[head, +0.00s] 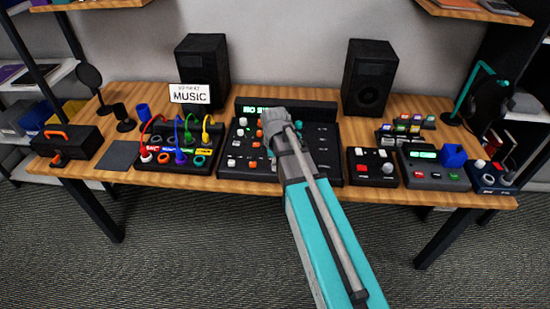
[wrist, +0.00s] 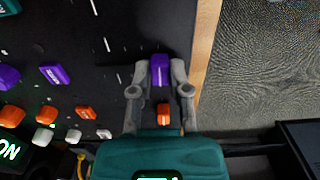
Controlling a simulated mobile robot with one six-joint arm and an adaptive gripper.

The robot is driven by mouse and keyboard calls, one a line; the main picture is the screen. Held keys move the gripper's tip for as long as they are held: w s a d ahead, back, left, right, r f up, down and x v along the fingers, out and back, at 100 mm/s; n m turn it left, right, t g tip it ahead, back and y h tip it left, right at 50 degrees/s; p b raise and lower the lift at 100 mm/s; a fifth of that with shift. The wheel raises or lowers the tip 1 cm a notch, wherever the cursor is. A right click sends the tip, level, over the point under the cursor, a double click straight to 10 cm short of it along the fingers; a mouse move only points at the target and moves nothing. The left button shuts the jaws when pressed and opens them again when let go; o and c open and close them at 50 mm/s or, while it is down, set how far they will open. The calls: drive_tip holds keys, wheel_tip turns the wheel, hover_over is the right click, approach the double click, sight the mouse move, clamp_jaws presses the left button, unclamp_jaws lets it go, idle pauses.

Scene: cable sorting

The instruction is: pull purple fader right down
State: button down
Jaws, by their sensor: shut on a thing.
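The purple fader cap on the right (wrist: 160,69) sits between the fingertips of my gripper (wrist: 159,66) in the wrist view. My gripper is shut on it, one finger on each side. The dark mixer panel (wrist: 105,25) lies beneath, with its edge just right of the fingers. An orange cap (wrist: 163,112) lies between the fingers, closer to the palm. Two more purple caps (wrist: 52,75) are further left. In the head view my arm reaches over the mixer (head: 250,172); the held fader and my fingertips are hidden there.
More orange caps (wrist: 85,112) and white caps (wrist: 45,135) are left of my gripper. A patch board with coloured cables (head: 180,140) stands left of the mixer, and a small control box (head: 372,168) right of it. Two speakers (head: 368,78) stand behind on the wooden table (head: 215,108).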

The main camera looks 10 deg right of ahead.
drive_tip(key=c, duration=0.6)
unclamp_jaws()
drive_tip(key=shift+w, duration=0.2)
